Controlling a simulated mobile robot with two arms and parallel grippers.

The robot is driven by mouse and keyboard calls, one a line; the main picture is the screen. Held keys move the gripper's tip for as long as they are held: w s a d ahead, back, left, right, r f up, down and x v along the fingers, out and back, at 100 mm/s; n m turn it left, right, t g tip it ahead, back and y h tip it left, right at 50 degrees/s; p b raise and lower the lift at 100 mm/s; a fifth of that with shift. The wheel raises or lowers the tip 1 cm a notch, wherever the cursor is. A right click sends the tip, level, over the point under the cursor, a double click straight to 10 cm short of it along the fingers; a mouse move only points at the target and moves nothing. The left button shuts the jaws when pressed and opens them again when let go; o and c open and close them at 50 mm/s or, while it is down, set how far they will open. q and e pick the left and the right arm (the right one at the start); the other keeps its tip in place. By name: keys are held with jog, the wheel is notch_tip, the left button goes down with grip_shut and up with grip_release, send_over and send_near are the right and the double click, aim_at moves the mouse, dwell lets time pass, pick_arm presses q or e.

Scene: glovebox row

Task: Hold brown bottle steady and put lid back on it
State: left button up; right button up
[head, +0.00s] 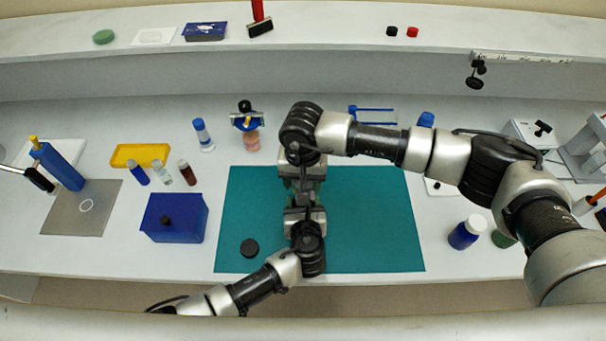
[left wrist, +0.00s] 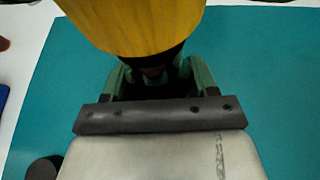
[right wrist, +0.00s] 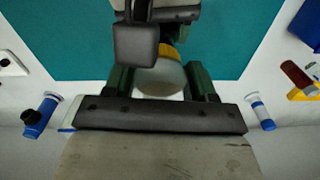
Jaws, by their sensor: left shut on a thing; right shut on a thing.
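The brown bottle (left wrist: 140,22) shows large in the left wrist view as a broad yellow band with a dark part below it. My left gripper (left wrist: 158,78) is shut on that dark lower part. In the right wrist view, a pale, rounded, white piece that looks like the lid (right wrist: 160,82) sits between the green fingers of my right gripper (right wrist: 161,88), which is shut on it. A bit of yellow shows just beyond it. I cannot tell whether lid and bottle touch. In the head view my arms hide both, over the teal mat (head: 380,220).
A black disc (head: 249,248) lies on the mat's front left. A blue box (head: 172,222) stands left of the mat, a blue bottle with a white lid (head: 463,236) right of it. Several vials and a yellow tray (head: 140,155) are at back left. The mat's right side is clear.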

dwell(0.5)
jog(key=shift+f, duration=0.85)
jog(key=shift+f, duration=0.6)
pick_arm(q)
grip_shut()
pick_arm(e)
jog(key=o, duration=0.6)
jog(key=shift+o, duration=1.4)
jog(key=shift+r, duration=0.1)
jog(key=shift+r, duration=2.2)
